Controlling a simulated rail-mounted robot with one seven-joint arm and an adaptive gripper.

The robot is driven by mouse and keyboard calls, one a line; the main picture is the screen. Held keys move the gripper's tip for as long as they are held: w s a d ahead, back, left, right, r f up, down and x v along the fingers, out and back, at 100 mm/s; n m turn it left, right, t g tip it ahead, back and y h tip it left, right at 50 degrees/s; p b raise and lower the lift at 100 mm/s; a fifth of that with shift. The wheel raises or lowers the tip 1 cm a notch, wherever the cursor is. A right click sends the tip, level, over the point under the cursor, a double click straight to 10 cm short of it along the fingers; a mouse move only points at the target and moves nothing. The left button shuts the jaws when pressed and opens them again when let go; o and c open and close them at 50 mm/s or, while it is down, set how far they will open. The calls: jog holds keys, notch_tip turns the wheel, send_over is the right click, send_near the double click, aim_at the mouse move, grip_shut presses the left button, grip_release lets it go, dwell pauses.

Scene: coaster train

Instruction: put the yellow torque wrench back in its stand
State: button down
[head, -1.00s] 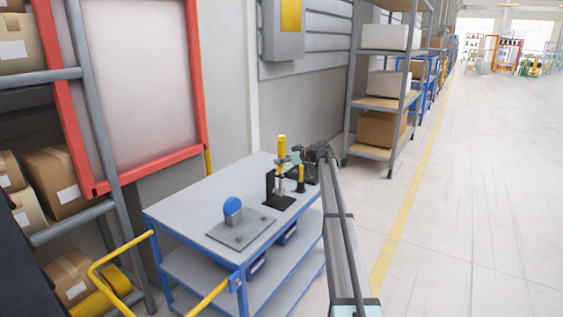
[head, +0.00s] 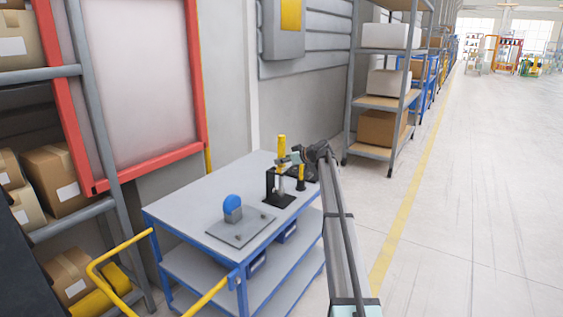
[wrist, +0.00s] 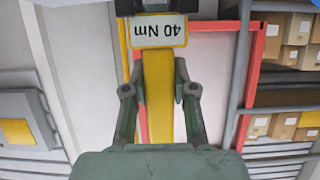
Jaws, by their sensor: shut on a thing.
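The yellow torque wrench (head: 281,145) is upright above the cart top, its yellow handle uppermost. My gripper (head: 284,160) is shut on the handle. In the wrist view the yellow handle (wrist: 158,95) lies between the fingers, with an upside-down "40 Nm" label above it. The black stand (head: 270,188) has a flat base and an upright on the cart. The wrench's lower part overlaps the stand in the head view. I cannot tell whether it is seated in it or just in front of or behind it.
A second yellow and black tool (head: 301,178) stands close to the right of the stand. A grey plate (head: 238,233) with a blue-topped part (head: 232,205) lies towards the front of the cart (head: 185,205). The cart's left and back areas are clear. A wall stands behind.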

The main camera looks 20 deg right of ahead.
jog(key=c, duration=0.9)
grip_release()
jog(key=shift+o, duration=0.2)
jog(key=shift+f, duration=0.15)
jog(key=v, duration=1.2)
